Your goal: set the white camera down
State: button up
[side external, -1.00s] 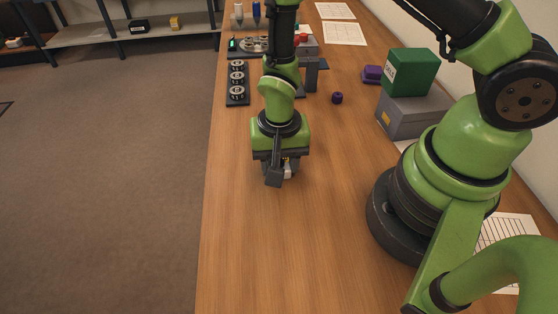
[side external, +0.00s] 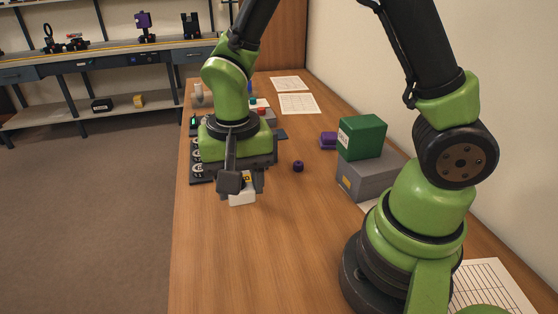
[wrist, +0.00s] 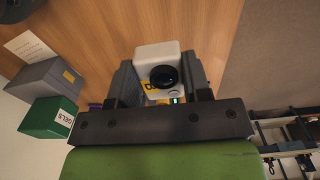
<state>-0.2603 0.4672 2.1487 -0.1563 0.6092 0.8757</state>
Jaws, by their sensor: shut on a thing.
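The white camera (side external: 242,197) is between the fingers of my gripper (side external: 243,184) in the side external view. In the wrist view the white camera (wrist: 157,55) shows its dark round lens and a yellow label, with a grey finger on each side. My gripper (wrist: 160,80) is shut on it. The camera appears to be above the wooden table (side external: 235,265), clear of it, though the exact gap is hard to judge. The fingers and wrist cover part of the camera in the side external view.
A green box (side external: 362,137) stands on a grey box (side external: 368,176) at right. A small purple part (side external: 298,166) and a purple block (side external: 328,141) lie nearby. A dark tray (side external: 199,172) is partly hidden behind my wrist.

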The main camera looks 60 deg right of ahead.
jog(key=shift+r, duration=0.95)
jog(key=w+d, duration=0.8)
jog(key=w, duration=0.1)
send_over(290, 148)
notch_tip(290, 148, down, 10)
jog(key=shift+f, duration=2.6)
